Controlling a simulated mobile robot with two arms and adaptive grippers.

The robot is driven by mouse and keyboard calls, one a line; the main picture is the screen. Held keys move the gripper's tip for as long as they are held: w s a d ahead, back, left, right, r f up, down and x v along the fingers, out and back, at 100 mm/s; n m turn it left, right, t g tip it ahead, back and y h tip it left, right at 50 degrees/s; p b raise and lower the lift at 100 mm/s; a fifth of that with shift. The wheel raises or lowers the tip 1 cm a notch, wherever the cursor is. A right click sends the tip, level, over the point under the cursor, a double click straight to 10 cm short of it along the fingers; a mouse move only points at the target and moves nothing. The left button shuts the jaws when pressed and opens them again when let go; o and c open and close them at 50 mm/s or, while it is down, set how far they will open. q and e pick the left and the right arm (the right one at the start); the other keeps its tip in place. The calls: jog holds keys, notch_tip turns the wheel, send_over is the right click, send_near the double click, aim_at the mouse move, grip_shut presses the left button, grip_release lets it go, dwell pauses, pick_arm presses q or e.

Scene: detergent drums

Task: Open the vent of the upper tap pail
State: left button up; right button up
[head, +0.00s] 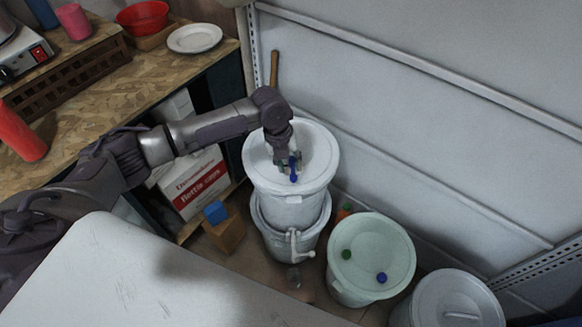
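The upper tap pail (262,178) is white with a closed lid and stands stacked on a lower white pail (275,245). A small blue vent piece (293,174) shows on the upper pail's lid. My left gripper (290,164) points down over the lid, with its fingertips at either side of the blue vent. The gripper hides part of the vent, and I cannot tell whether the fingers touch it. A white tap (293,240) with a handle shows on the front of the lower pail. My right gripper is not in view.
The wall is close behind. A wooden workbench (110,95) and boxes (195,185) stand left. A white surface (150,280) fills the foreground.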

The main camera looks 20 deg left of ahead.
pick_arm(q)
notch_tip(320, 180, up, 9)
jog(key=a, duration=0.1)
jog(key=shift+s+a+r, duration=0.15)
jog(key=shift+s+a, duration=0.2)
jog(key=shift+s, duration=0.05)
